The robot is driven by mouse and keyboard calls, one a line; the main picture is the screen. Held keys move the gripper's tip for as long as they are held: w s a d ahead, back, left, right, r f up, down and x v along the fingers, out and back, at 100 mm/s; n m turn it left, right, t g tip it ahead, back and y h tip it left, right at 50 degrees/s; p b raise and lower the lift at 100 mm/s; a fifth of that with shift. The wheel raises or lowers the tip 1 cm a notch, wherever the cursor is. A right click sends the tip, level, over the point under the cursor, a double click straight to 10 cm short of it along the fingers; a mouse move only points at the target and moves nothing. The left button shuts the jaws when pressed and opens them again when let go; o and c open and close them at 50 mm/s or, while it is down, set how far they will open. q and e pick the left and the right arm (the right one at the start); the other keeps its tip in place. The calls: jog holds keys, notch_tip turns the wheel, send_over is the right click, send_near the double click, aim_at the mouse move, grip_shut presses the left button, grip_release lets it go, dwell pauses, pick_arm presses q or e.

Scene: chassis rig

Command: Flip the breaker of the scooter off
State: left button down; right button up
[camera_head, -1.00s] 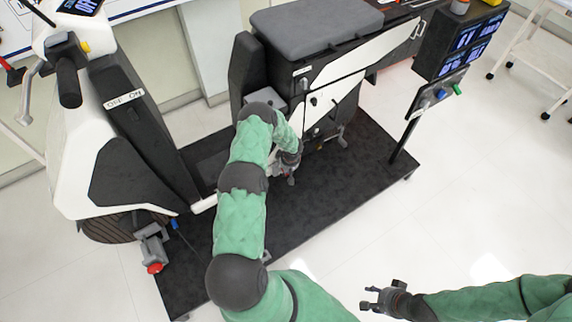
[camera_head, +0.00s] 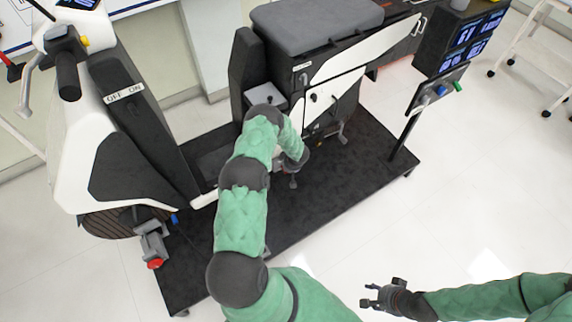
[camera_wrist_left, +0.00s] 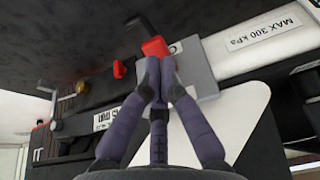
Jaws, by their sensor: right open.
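The scooter (camera_head: 85,140) stands on a black platform, white and dark grey. In the left wrist view, a red switch-like part (camera_wrist_left: 155,47) sits at the edge of a grey plate (camera_wrist_left: 200,75) on the scooter's side; I cannot tell for certain that it is the breaker. My left gripper (camera_wrist_left: 159,72) has its fingertips together right at this red part, and I cannot tell whether they touch it. In the head view my left gripper (camera_head: 293,182) is beside the scooter's lower side, partly hidden by my arm. My right gripper (camera_head: 372,298) is open and empty, away from the scooter.
The black platform (camera_head: 330,205) lies under the scooter. A red-ended clamp (camera_head: 154,250) is by the front wheel.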

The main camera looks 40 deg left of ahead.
pick_arm(q)
jog(key=shift+w+a+r, duration=0.2)
jog(key=shift+a+r, duration=0.1)
jog(key=shift+a, duration=0.3)
jog(key=shift+s+d+r+p, duration=0.1)
jog(key=shift+r+p, duration=0.3)
jog(key=shift+p, duration=0.1)
jog(key=s+d+r+p, duration=0.2)
jog(key=d+r+p, duration=0.2)
jog(key=d+r, duration=0.3)
jog(key=s+d+r+p, duration=0.3)
jog(key=d+r, duration=0.4)
jog(key=d, duration=0.3)
jog(key=shift+d+p, duration=0.15)
jog(key=shift+p, duration=0.6)
jog(key=shift+d, duration=0.1)
